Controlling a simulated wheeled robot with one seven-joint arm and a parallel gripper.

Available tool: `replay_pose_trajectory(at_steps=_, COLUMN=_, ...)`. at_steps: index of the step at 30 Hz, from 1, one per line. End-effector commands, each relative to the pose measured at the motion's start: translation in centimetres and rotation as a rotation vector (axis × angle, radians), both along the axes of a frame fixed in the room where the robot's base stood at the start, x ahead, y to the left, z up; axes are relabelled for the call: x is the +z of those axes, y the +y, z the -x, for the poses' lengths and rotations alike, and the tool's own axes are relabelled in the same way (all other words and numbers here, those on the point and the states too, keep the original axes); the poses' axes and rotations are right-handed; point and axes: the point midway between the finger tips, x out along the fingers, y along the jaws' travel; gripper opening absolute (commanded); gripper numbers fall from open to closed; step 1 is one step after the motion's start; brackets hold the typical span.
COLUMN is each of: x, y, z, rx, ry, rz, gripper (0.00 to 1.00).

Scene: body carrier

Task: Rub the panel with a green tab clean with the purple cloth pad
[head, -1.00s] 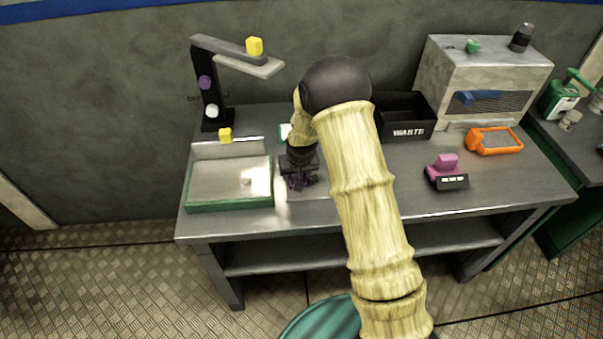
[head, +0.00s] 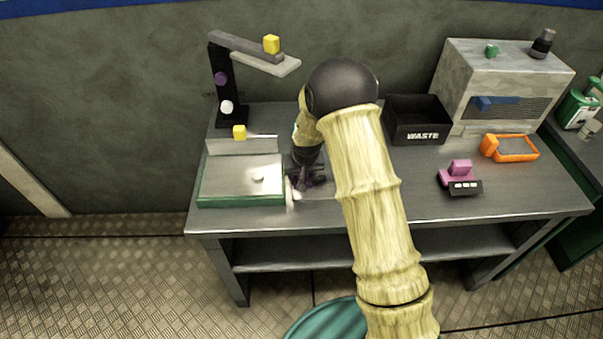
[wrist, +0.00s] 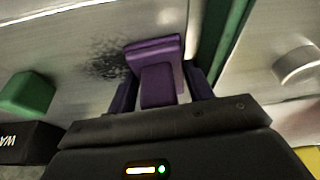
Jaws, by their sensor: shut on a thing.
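My gripper (head: 306,180) is shut on the purple cloth pad (wrist: 158,72), which shows clearly between the fingers in the wrist view. The gripper points down over the bench just right of the green-edged tray. Under it lies a pale metallic panel (wrist: 75,55) with a dark speckled smudge (wrist: 108,62). The pad is beside and partly over the smudge's right side; I cannot tell whether it touches the surface. A green tab (wrist: 28,93) stands at the left in the wrist view. In the head view my arm hides most of the panel and the tab.
The green-edged tray (head: 240,200) with a white knob (head: 258,178) is close at the left. A black stand (head: 225,95) with an overhanging arm rises behind it. A black WASTE bin (head: 415,122), a purple object (head: 458,172) and an orange-framed item (head: 515,150) are at right.

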Motion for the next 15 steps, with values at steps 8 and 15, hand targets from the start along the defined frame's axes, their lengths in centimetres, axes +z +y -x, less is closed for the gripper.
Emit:
replay_pose_trajectory(at_steps=8, x=0.1, y=-2.3, z=0.0, rx=-0.005, ry=0.001, rz=0.002, gripper=0.0)
replay_pose_trajectory(at_steps=15, x=0.2, y=-3.8, z=0.0, rx=-0.004, ry=0.0, rz=0.002, gripper=0.0)
